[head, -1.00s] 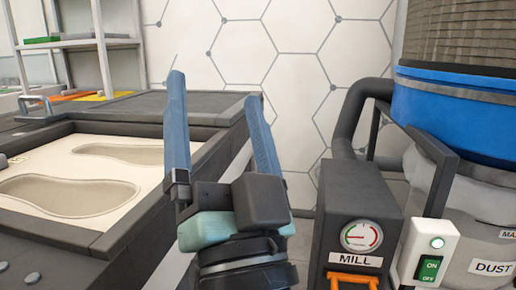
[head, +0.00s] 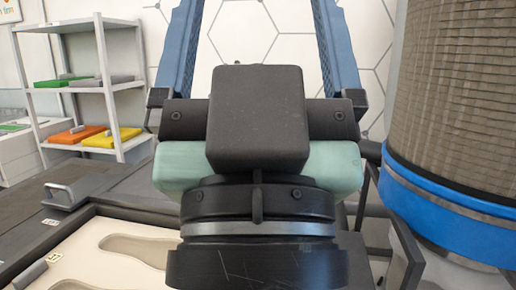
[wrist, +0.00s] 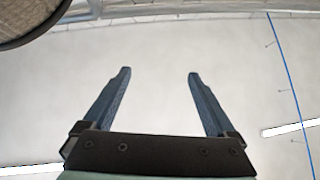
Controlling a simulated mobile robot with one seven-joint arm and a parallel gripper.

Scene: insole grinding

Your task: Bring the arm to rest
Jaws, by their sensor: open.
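My gripper (wrist: 158,74) is open and empty, with its two blue fingers spread wide apart. In the head view it fills the middle of the picture, close to the camera, with its fingers pointing up and their tips cut off by the top edge. In the wrist view both fingers show in full, with nothing between them and a pale, blurred surface beyond. My gripper's dark body hides part of the middle of the scene in the head view.
A tray with insole-shaped hollows (head: 82,252) lies at the lower left. A white shelf (head: 110,84) with coloured blocks stands behind it. A dust collector with a blue band (head: 440,196) stands close on the right. A hexagon-patterned wall (head: 378,40) is behind.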

